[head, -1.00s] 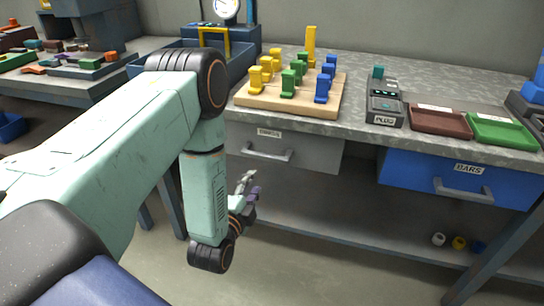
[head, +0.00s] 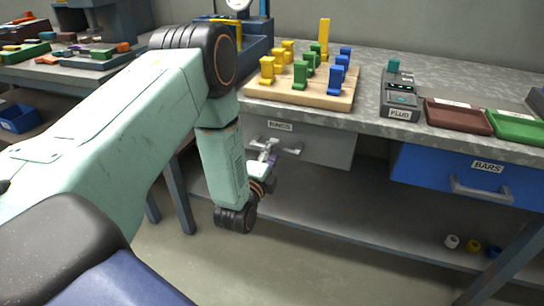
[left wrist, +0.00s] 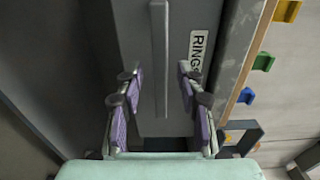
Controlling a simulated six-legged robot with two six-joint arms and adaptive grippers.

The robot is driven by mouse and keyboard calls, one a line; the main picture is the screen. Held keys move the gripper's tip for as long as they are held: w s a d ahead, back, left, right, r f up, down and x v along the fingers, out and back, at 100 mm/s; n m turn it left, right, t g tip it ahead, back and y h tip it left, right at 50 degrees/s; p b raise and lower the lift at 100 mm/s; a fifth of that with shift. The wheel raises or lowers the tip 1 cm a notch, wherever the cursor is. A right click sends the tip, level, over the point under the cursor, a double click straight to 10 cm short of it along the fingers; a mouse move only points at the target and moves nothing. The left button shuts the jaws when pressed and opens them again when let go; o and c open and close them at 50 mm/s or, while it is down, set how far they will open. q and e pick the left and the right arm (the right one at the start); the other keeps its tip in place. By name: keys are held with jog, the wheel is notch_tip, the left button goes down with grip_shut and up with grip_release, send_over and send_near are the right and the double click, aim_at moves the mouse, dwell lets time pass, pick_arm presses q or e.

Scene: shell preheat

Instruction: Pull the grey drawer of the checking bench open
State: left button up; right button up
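The grey drawer (head: 325,148) with the "RINGS" label sits under the bench top and looks shut. Its bar handle (head: 293,151) is partly covered by my left gripper (head: 267,153) in the head view. In the left wrist view the grey drawer front (left wrist: 175,115) shows turned on its side, with the handle (left wrist: 160,45) as a long bar. My left gripper (left wrist: 157,74) is open, its purple-padded fingers on either side of the handle's line. I cannot tell whether the fingers reach around the bar. My right gripper is not in view.
The blue drawer (head: 425,180) labelled "BARS" is to the right. On the bench top (head: 365,110) stand a wooden board (head: 300,93) with coloured pieces, a grey device (head: 400,95), a brown tray (head: 458,127) and a green tray (head: 518,137). A lower shelf (head: 350,222) runs below.

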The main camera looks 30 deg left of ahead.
pick_arm(q)
jog(key=shift+w, duration=0.25)
jog(key=shift+c, duration=0.3)
grip_shut()
dwell(0.4)
